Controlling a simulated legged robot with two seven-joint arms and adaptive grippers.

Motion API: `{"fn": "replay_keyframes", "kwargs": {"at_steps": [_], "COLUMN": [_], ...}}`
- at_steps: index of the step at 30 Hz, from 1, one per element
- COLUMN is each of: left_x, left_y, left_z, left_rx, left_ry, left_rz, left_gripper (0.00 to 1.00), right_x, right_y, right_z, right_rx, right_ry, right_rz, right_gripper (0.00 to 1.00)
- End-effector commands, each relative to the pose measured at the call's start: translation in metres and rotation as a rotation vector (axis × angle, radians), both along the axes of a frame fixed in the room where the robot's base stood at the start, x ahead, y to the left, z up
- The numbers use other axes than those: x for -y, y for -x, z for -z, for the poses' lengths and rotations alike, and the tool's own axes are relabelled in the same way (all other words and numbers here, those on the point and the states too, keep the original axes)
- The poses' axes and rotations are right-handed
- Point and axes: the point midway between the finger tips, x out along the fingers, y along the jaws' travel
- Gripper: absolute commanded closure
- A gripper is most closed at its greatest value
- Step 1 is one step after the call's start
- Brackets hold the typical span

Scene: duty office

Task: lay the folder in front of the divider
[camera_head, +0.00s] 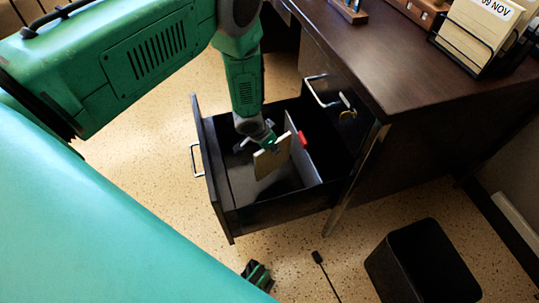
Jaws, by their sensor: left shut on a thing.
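My left gripper (266,142) reaches down into the open black drawer (277,212). It is shut on the upper part of a small beige folder (272,160), which stands roughly upright in its grip. The divider (304,152) is a thin grey plate standing across the drawer, just right of the folder. The folder is on the divider's side toward the drawer front (208,165). I cannot tell whether the folder touches the drawer floor. The gripper's fingers are small here and partly hidden by the folder.
A red object (302,138) sits behind the divider. Keys hang by the drawer's back end (347,104). The dark desk (400,70) rises at the right, with a card holder (480,35). A black bin (422,265) stands on the speckled floor. Bare drawer floor shows left of the folder.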

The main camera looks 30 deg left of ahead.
Motion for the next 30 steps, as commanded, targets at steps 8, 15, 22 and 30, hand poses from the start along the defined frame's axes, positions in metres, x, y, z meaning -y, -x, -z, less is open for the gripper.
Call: {"fn": "replay_keyframes", "kwargs": {"at_steps": [8, 15, 22, 30], "left_x": [-0.001, -0.001, -0.001, -0.001], "left_y": [-0.001, -0.001, -0.001, -0.001], "left_z": [0.032, 0.064, 0.064, 0.066], "left_rx": [0.001, 0.000, 0.001, 0.000], "left_ry": [0.000, -0.001, 0.000, 0.000], "left_rz": [-0.004, -0.004, -0.004, -0.004], "left_gripper": [1.00, 1.00, 1.00, 0.67], "right_x": [0.000, 0.000, 0.000, 0.000], "right_y": [0.000, 0.000, 0.000, 0.000], "right_z": [0.014, 0.029, 0.028, 0.029], "right_rx": [0.000, 0.000, 0.000, 0.000], "right_ry": [0.000, 0.000, 0.000, 0.000], "right_rz": [0.000, 0.000, 0.000, 0.000], "right_gripper": [0.67, 0.67, 0.67, 0.67]}}
